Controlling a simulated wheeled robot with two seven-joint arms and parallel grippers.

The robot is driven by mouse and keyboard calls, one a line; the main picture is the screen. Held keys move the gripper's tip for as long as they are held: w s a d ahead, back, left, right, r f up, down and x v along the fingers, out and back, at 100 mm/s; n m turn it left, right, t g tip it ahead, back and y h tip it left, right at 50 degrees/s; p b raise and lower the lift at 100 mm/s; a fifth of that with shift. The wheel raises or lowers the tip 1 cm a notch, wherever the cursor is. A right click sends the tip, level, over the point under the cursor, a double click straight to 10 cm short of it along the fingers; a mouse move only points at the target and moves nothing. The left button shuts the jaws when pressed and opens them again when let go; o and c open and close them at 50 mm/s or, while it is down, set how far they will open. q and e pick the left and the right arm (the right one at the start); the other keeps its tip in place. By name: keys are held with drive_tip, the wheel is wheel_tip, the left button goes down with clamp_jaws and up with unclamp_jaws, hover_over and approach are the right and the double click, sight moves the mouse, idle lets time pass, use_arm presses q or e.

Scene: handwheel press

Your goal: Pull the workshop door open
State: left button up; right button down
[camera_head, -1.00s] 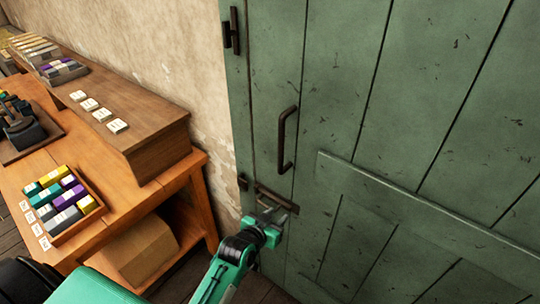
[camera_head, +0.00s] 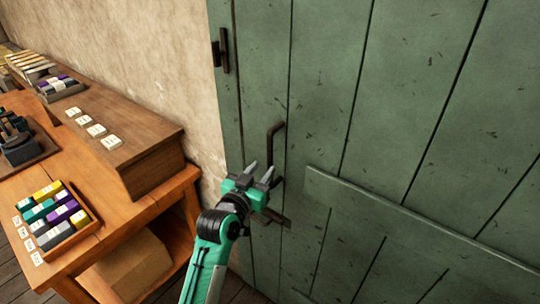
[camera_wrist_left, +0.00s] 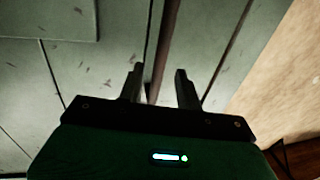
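The green plank door (camera_head: 400,110) fills the right of the head view and looks shut. Its dark upright pull handle (camera_head: 274,134) shows at the top and is partly hidden lower down by my left gripper (camera_head: 260,170). That gripper is open, its fingers pointing up at the handle's lower part. In the left wrist view the two fingers (camera_wrist_left: 158,80) stand apart, with the brown handle bar (camera_wrist_left: 168,45) lined up in the gap between them. I cannot tell whether the bar lies between the fingertips or just beyond them. My right gripper is out of view.
A dark latch bar (camera_head: 272,217) sits on the door just below my left gripper. A wooden workbench (camera_head: 110,210) with a raised shelf (camera_head: 150,155) and a tray of coloured blocks (camera_head: 90,226) stands to the left against the plaster wall (camera_head: 150,60).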

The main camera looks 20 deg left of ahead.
sight(268, 161)
use_arm(q)
drive_tip(key=w, duration=0.4)
drive_tip(key=w+d+p, duration=0.1)
drive_tip(key=shift+w, duration=0.4)
drive_tip(key=shift+a, duration=0.1)
clamp_jaws()
